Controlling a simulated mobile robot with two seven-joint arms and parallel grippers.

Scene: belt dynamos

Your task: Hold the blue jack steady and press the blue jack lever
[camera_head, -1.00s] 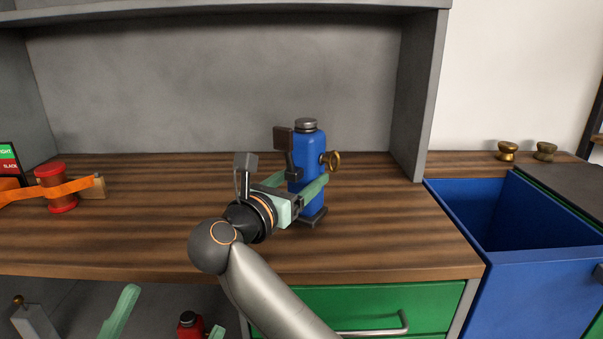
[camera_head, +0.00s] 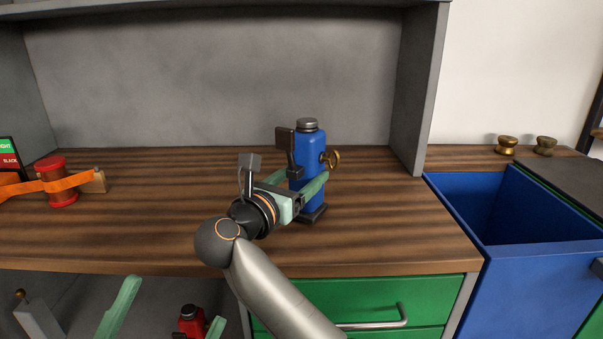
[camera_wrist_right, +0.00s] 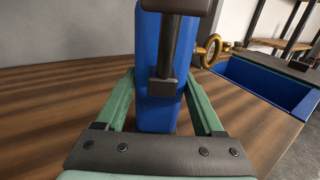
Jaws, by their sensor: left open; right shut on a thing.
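The blue jack (camera_head: 312,148) stands upright on the wooden worktop, with a dark foot and a brass knob on its right side. Its dark lever (camera_head: 285,138) is raised at the front left, with a broad pad on top. My right gripper (camera_head: 306,183) is shut around the jack's body, fingers on both sides below mid-height. In the right wrist view the jack (camera_wrist_right: 147,70) sits between both green fingers, and the lever (camera_wrist_right: 168,55) hangs in front. My left gripper (camera_head: 175,300) is open, low at the bottom left, below the worktop edge and well away from the jack.
A red spool (camera_head: 58,182) with an orange belt stands at the worktop's left. A red object (camera_head: 190,322) is below the worktop near my left gripper. A blue bin (camera_head: 455,230) and brass knobs (camera_head: 507,145) are at the right.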

